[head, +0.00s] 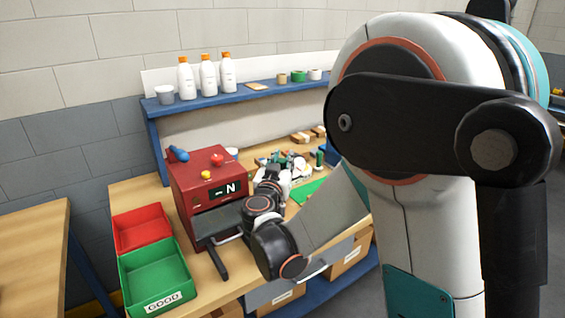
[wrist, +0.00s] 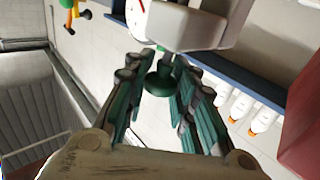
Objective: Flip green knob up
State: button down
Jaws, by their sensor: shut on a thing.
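In the wrist view, the green knob (wrist: 160,84) hangs below a white and grey fitting (wrist: 205,22) that has a round gauge (wrist: 138,14) beside it. My gripper (wrist: 160,73) has its dark green fingers on both sides of the knob and is shut on it. The picture appears turned over, with the bottles hanging downward. The knob cannot be made out there among the small parts near my gripper (head: 285,170).
The red machine, showing "N", stands left of my arm. A red bin (head: 141,222) and a green bin (head: 156,268) sit at the table's left. A blue shelf (head: 237,97) behind carries white bottles (head: 208,76) and cups.

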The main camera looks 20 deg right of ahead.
notch_tip(320, 180, up, 4)
jog(key=shift+r+p, duration=0.15)
jog(key=shift+p, duration=1.1)
jog(key=c, duration=1.5)
grip_release()
jog(key=shift+o, duration=0.9)
jog(key=shift+s+a+r, duration=0.1)
jog(key=shift+s, duration=0.1)
jog(key=shift+w, duration=0.15)
jog(key=v, duration=1.2)
